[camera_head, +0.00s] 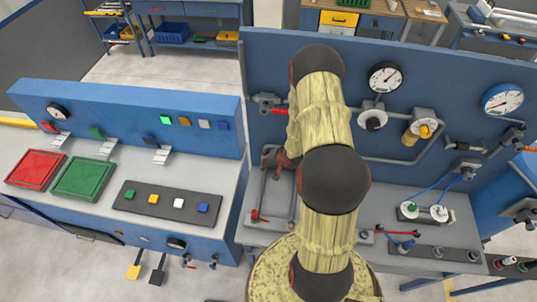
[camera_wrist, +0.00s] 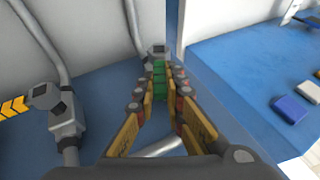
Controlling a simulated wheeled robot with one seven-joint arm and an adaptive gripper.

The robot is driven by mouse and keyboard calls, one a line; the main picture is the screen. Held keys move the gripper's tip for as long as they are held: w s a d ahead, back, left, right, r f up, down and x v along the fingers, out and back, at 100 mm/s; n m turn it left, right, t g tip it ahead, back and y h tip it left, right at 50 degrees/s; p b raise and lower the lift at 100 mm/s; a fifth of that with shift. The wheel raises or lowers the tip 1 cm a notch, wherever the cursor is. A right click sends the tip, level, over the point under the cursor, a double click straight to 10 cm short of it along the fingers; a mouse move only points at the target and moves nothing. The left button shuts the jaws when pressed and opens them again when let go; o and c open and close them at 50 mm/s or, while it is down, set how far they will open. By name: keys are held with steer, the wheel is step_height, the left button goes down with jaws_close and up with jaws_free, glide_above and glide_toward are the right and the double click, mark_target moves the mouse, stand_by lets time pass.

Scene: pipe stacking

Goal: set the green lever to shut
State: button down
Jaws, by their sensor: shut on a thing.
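The green lever (camera_wrist: 159,78) shows in the wrist view between the fingertips of my gripper (camera_wrist: 160,88). The fingers close on it from both sides. It stands against a blue surface, with a small grey fitting (camera_wrist: 157,51) just behind it. I cannot tell from its angle whether it is set open or shut. In the head view my arm covers much of the middle, and I cannot make out the green lever there.
In the wrist view a grey valve body (camera_wrist: 66,122) and pipes stand left of my gripper. In the head view a blue panel (camera_head: 430,85) carries a gauge (camera_head: 385,77) and piping. A red tray (camera_head: 36,169) and a green tray (camera_head: 84,178) lie on the left bench.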

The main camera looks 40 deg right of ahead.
steer(key=s+f+t+y+b, duration=0.1)
steer(key=t+b, duration=0.1)
steer(key=d+f+m+t+y+b, duration=0.1)
steer(key=t+y+b, duration=0.1)
steer(key=t, duration=0.1)
steer(key=s+d+f+m+t+y+b, duration=0.1)
steer(key=f+t+b, duration=0.1)
steer(key=b, duration=0.1)
steer(key=shift+s+d+f+t+y, duration=0.1)
steer(key=shift+s+d+t+y, duration=0.05)
steer(key=shift+s+t+y, duration=0.2)
stand_by(0.6)
steer(key=c, duration=1.8)
jaws_free()
steer(key=shift+c, duration=0.2)
steer(key=v, duration=1.2)
